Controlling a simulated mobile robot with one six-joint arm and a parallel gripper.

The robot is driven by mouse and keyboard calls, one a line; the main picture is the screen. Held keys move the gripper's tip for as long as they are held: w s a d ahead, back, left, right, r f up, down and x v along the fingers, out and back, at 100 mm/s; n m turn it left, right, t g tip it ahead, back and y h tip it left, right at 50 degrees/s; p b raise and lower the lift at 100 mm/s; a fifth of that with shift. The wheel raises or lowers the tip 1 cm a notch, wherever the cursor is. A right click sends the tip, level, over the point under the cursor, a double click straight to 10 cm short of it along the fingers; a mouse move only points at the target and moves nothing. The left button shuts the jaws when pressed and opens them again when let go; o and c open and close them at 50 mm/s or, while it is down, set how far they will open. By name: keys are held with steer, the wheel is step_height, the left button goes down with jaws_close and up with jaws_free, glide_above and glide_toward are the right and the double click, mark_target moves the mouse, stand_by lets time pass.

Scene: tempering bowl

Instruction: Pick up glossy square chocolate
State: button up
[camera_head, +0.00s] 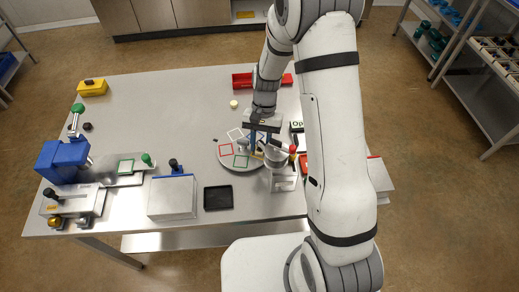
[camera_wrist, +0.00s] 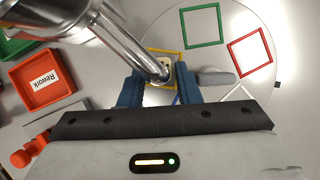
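My gripper (camera_wrist: 160,78) points down over the round plate (camera_wrist: 226,15), its two blue fingers apart. In the wrist view, a small cream-and-dark piece (camera_wrist: 166,66) sits between the fingertips, inside a yellow square outline (camera_wrist: 180,54). A shiny metal cylinder hides part of it, so I cannot tell if it is the glossy square chocolate. No finger visibly touches it. In the head view, my gripper (camera_head: 260,143) is over the right part of the plate (camera_head: 229,164), and the piece there is too small to make out.
Green (camera_wrist: 202,24) and red (camera_wrist: 250,52) square outlines and a grey rounded block (camera_wrist: 216,78) are on the plate. The metal cylinder (camera_wrist: 125,38) crosses close beside my fingers. A red Rework tray (camera_wrist: 42,80) lies left in the wrist view.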

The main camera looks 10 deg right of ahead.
jaws_close()
steer(key=shift+r, duration=0.1)
stand_by(0.3)
